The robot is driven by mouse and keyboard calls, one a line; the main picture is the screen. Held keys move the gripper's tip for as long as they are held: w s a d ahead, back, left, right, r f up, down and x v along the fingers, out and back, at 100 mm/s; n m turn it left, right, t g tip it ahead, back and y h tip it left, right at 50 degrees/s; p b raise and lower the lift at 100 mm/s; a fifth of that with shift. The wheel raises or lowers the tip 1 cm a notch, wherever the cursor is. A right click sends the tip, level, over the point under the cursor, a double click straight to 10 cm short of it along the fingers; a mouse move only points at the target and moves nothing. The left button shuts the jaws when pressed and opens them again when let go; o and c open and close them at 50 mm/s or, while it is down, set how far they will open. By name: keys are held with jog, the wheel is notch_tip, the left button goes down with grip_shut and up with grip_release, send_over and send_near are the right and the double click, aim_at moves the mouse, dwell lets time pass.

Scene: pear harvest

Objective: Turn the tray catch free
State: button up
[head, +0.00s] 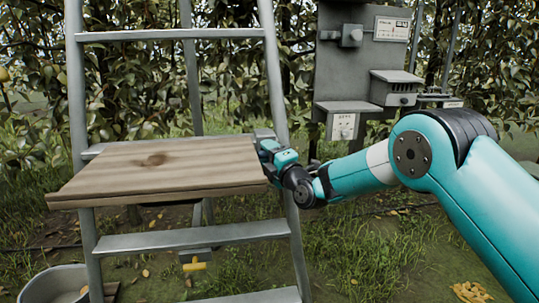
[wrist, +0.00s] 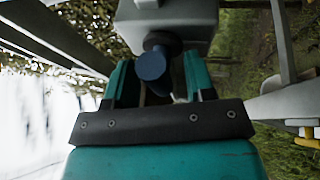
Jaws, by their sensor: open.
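The wooden tray (head: 150,170) lies across the metal ladder, level, at left centre of the head view. My gripper (head: 264,143) is at the tray's right edge, by the ladder's right rail; its fingertips are hard to make out there. In the wrist view a dark blue round knob (wrist: 152,66), seemingly the tray catch, sits on a short stem under a grey block (wrist: 165,22). My gripper's teal fingers (wrist: 158,80) stand apart on either side of the knob. Whether either finger touches it I cannot tell. The catch cannot be made out in the head view.
The ladder (head: 190,243) has rails and steps close around my gripper. A yellow handle (head: 194,266) hangs below a step. A grey panel with boxes (head: 352,70) stands behind my arm. A round tub (head: 52,285) is at lower left. Open grass lies right of the ladder.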

jog(key=c, duration=0.9)
